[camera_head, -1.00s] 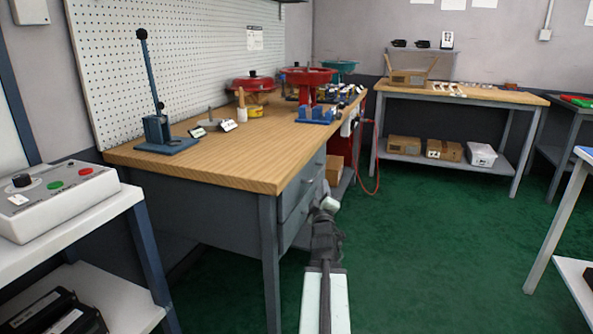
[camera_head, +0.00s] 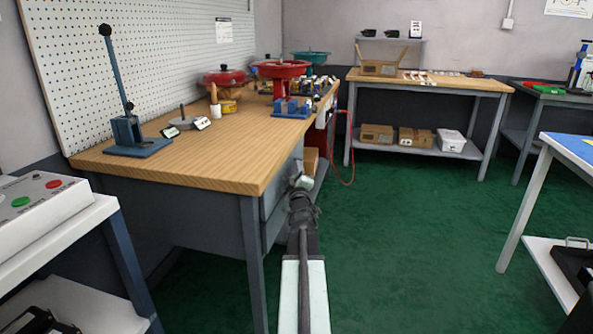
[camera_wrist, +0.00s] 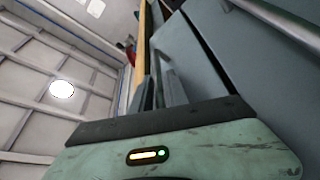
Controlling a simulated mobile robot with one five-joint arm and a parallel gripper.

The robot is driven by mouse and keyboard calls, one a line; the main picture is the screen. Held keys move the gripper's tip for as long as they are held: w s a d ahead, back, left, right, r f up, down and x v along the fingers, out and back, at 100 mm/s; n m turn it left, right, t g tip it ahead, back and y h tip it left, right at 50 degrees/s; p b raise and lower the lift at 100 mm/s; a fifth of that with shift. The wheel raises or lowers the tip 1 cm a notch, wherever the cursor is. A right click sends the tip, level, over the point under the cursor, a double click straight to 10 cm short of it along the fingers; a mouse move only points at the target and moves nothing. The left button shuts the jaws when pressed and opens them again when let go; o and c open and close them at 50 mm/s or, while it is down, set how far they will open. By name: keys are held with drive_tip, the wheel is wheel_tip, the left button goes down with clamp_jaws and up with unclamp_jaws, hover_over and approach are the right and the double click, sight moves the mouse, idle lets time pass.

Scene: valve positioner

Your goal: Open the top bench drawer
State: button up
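The wooden-topped bench (camera_head: 190,150) stands at left centre in the head view, with grey drawer fronts (camera_head: 272,196) on its right side, seen at a steep angle. My arm partly hides them. My gripper (camera_head: 303,183) is beside these fronts, below the bench top's edge. In the wrist view, my gripper (camera_wrist: 159,88) shows two grey fingers with a narrow gap and nothing visible between them. A grey drawer front (camera_wrist: 225,45) fills the right side, with a pale handle bar (camera_wrist: 278,20) at upper right, apart from the fingers. I cannot tell which drawer bears this bar.
A grey stand with a control box (camera_head: 40,205) is at near left. A white-legged table (camera_head: 525,205) stands at right. A second bench (camera_head: 430,82) is at the back. Green floor (camera_head: 415,240) is clear between them. A red hose (camera_head: 350,150) hangs beyond the drawers.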

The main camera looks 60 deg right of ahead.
drive_tip(key=shift+s, duration=0.1)
clamp_jaws()
idle(1.1)
